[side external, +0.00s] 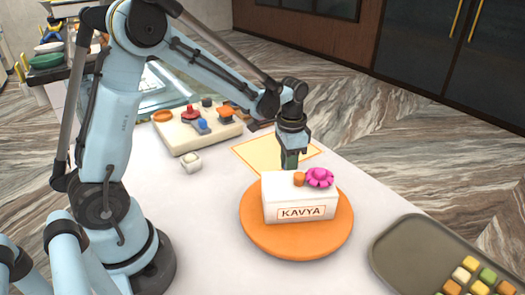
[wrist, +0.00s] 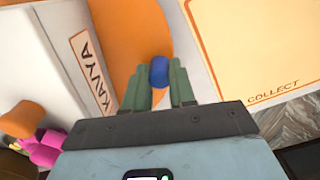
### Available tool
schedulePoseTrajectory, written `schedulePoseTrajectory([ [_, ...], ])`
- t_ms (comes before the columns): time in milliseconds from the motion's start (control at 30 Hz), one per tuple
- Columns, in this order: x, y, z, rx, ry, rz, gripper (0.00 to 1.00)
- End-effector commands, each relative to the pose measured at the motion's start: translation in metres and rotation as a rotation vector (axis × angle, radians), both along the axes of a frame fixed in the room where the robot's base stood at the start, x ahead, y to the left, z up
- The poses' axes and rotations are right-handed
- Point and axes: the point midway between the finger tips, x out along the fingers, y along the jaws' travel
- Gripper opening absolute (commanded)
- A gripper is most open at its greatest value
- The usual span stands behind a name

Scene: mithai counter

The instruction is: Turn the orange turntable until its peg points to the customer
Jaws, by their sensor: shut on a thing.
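The orange turntable (side external: 262,240) lies on the white counter. It carries a white box (side external: 285,208) marked KAVYA, topped by a pink flower (side external: 320,177) and a small orange cylinder (side external: 299,179). In the wrist view, the turntable (wrist: 137,25) and box (wrist: 50,50) show on the left. My gripper (side external: 290,162) reaches down behind the box. Its green fingers (wrist: 160,82) are shut on the blue peg (wrist: 160,69) at the turntable's edge, one finger on each side. The peg is on the side by the COLLECT mat. In the side view the box and gripper hide it.
The yellow COLLECT mat (side external: 250,151) lies behind the turntable; it also shows in the wrist view (wrist: 265,45). A grey tray (side external: 400,245) of sweets stands at front right. A board with coloured knobs (side external: 177,139) and a small white block (side external: 191,162) are at back left.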

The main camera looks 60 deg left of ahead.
Motion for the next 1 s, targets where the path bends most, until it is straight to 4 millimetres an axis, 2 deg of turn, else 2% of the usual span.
schedulePoseTrajectory([
  [1000, 0.041, -0.039, 0.000, 0.001, 0.001, -0.510, 0.00],
])
